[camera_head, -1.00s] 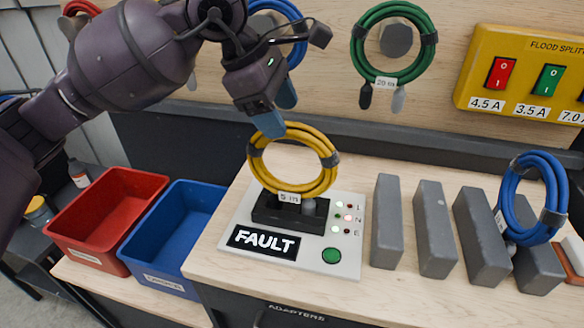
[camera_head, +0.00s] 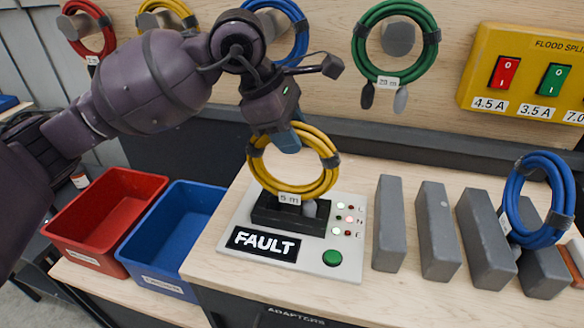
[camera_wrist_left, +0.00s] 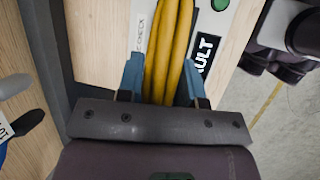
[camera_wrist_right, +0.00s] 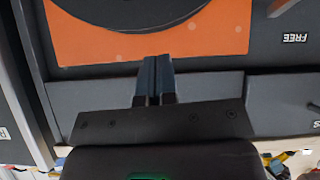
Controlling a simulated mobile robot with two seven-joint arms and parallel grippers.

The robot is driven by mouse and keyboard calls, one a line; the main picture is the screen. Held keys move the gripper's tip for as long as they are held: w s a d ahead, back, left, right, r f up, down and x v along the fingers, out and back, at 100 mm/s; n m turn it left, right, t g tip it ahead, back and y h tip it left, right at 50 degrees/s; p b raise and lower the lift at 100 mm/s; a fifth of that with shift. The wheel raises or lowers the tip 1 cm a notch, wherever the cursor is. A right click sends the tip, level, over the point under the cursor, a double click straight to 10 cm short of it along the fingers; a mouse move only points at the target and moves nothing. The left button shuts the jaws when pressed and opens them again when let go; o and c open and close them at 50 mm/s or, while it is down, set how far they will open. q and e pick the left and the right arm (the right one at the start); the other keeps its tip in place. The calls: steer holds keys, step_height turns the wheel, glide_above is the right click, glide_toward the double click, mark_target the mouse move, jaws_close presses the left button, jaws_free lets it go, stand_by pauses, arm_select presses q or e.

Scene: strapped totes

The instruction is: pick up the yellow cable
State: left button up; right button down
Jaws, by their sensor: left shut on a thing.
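The yellow cable (camera_head: 317,137) is a coil with dark bands and a 5 m tag. It stands upright in the black cradle of a grey tester (camera_head: 228,243) marked FAULT. My left gripper (camera_head: 287,138) reaches down to the coil's top and is shut on it. In the left wrist view, the yellow strands (camera_wrist_left: 168,50) run between the two blue fingers. My right gripper, in the right wrist view (camera_wrist_right: 155,80), has its fingers together with nothing visible between them, in front of an orange and dark surface.
Red (camera_head: 128,192) and blue (camera_head: 205,200) bins stand left of the tester. Several grey blocks (camera_head: 390,225) stand to its right, with a blue coil (camera_head: 517,200) at the far right. Red, yellow, blue and green (camera_head: 368,30) coils hang behind. A yellow switch box (camera_head: 480,65) is upper right.

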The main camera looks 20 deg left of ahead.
arm_select(q)
jaws_close()
steer(key=shift+r, duration=0.1)
steer(key=shift+r, duration=0.55)
step_height(320, 180, up, 19)
steer(key=p, duration=0.2)
steer(key=shift+p, duration=0.3)
steer(key=shift+a, duration=0.1)
stand_by(0.5)
